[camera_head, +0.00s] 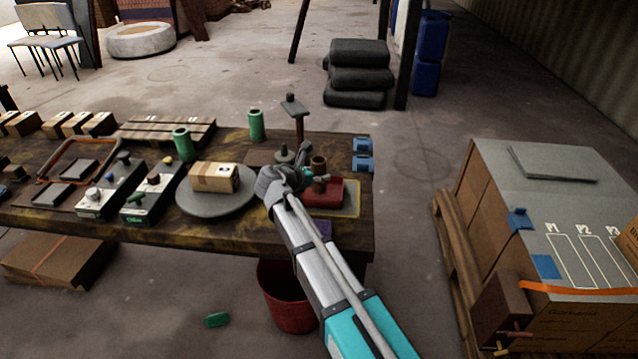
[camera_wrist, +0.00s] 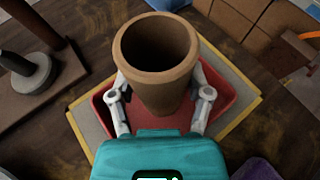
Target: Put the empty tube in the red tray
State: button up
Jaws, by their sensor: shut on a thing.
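A brown, hollow tube (camera_wrist: 158,85) stands upright between the fingers of my gripper (camera_wrist: 160,92). Its open top faces the wrist camera and the inside looks dark and empty. The tube (camera_head: 318,164) also shows at the right end of the table in the head view. My gripper (camera_head: 316,178) is shut on it. The red tray (camera_head: 328,192) lies directly below the tube, on a yellow-edged grey mat (camera_head: 352,208). The tray's rim (camera_wrist: 230,97) shows around the tube in the wrist view. The tube's lower end is partly hidden, so I cannot tell whether it touches the tray floor.
A post stand (camera_head: 299,125) rises behind the tray. A round grey plate (camera_head: 215,207) with a carton (camera_head: 214,177) is to the left. Two green tubes (camera_head: 183,144) (camera_head: 256,125) stand farther back. Blue clips (camera_head: 362,155) sit at the table's right edge.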

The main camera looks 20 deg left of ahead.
jog(key=shift+f+b, duration=0.5)
jog(key=shift+f, duration=0.35)
jog(key=shift+f, duration=0.15)
jog(key=o, duration=1)
jog(key=shift+o, duration=0.2)
jog(key=shift+r, duration=0.2)
jog(key=shift+r, duration=0.1)
jog(key=p+v, duration=0.4)
jog(key=v, duration=0.8)
jog(key=shift+p, duration=0.3)
